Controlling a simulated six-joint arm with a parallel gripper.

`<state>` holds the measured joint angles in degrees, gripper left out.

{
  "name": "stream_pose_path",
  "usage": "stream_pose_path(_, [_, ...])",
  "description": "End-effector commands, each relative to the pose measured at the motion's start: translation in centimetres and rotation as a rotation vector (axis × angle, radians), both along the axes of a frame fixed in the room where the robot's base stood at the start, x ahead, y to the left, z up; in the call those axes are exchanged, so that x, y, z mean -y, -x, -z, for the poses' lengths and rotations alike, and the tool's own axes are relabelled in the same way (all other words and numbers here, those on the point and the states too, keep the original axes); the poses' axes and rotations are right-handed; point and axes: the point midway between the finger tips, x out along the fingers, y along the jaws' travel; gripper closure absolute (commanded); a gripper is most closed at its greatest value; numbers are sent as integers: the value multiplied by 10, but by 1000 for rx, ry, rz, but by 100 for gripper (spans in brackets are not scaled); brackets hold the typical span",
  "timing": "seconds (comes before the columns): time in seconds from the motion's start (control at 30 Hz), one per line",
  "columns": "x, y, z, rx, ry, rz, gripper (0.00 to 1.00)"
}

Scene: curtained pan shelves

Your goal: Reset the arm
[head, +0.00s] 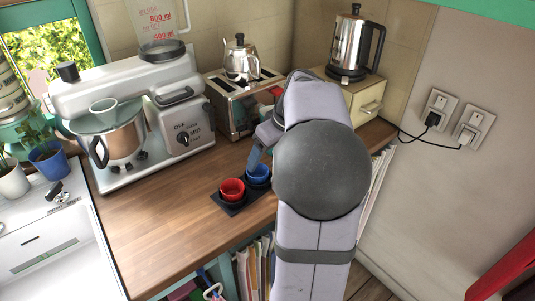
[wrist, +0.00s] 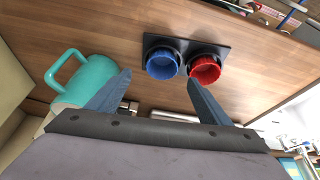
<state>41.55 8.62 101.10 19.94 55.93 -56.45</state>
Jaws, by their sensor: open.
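My gripper (wrist: 160,77) is open in the wrist view, its two blue-grey fingers spread apart with nothing held between them. In the head view my gripper (head: 256,154) points down over the wooden counter, partly hidden behind my own arm. A blue cup (head: 259,175) and a red cup (head: 232,190) sit side by side in a dark holder (head: 236,209) close to the fingers. In the wrist view the blue cup (wrist: 162,63) and the red cup (wrist: 205,69) lie beyond the fingertips. I cannot tell the exact gap to them.
A mixer (head: 125,100) stands left on the counter (head: 150,225). A toaster (head: 236,105) with a small teapot is behind, and a kettle (head: 356,45) stands on a drawer box at right. A teal mug (wrist: 84,80) shows left in the wrist view. Counter left of the holder is clear.

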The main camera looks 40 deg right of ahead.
Motion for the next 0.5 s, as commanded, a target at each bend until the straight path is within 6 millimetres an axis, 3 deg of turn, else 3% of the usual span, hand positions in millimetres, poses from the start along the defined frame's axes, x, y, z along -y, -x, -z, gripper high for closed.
stream_pose_path(0.27, [-5, 0, -1, -5, -4, -1, 28])
stream_pose_path(0.37, [-21, 1, -5, -26, -16, 3, 28])
stream_pose_path(0.5, [-65, 9, -11, -90, -41, 13, 28])
